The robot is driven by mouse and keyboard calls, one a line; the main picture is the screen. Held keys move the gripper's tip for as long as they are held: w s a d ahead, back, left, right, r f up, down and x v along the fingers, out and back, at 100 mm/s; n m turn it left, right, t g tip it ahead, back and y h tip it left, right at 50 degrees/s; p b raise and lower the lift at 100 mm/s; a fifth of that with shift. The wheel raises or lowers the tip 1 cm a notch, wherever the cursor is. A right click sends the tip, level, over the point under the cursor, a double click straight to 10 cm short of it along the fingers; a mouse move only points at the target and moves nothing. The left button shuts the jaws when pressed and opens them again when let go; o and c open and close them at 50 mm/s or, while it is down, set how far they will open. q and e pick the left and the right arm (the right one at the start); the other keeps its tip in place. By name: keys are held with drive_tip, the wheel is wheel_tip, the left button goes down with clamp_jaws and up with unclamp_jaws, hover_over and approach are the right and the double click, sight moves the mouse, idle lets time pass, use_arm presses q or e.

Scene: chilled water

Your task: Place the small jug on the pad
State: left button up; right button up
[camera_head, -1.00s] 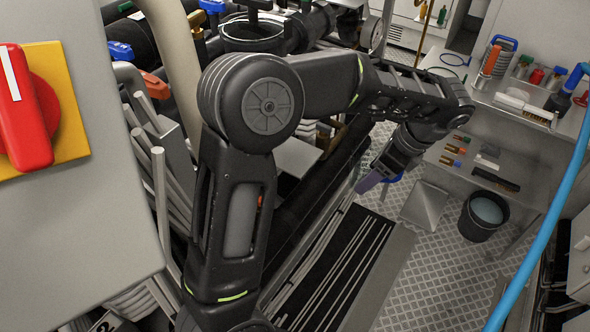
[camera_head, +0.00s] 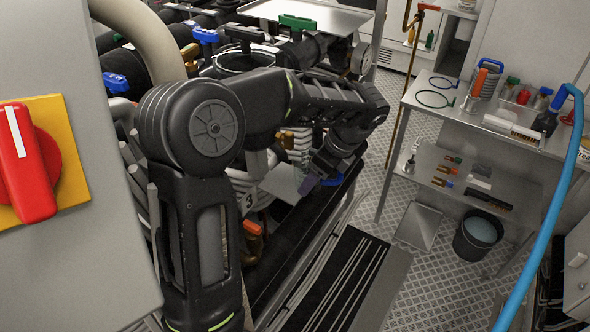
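I cannot pick out a small jug for certain. A dark squat container (camera_head: 545,122) among the bottles on the right bench is too small to tell. I cannot identify the pad with certainty either; a black mat with pale stripes (camera_head: 335,275) lies on the floor. My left gripper (camera_head: 318,184) points down in front of the pipework left of the bench, well apart from the bench. A purplish finger and a blue part show at its tip, too small to tell whether it is open or holds anything. My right gripper is not in view.
A bucket (camera_head: 478,235) stands on the floor. A blue hose (camera_head: 545,220) crosses the right side. A panel with a red switch (camera_head: 30,165) is close at left.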

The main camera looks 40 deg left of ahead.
sight(295, 172)
use_arm(q)
drive_tip(key=shift+a, duration=0.7)
drive_tip(key=shift+s+a, duration=0.1)
drive_tip(key=shift+a, duration=0.1)
drive_tip(key=a, duration=0.3)
drive_tip(key=shift+s+a+p, duration=0.25)
drive_tip(key=shift+a+p, duration=0.1)
drive_tip(key=shift+p, duration=0.05)
drive_tip(key=shift+f, duration=0.55)
drive_tip(key=shift+w+d+f, duration=0.1)
drive_tip(key=shift+f, duration=0.1)
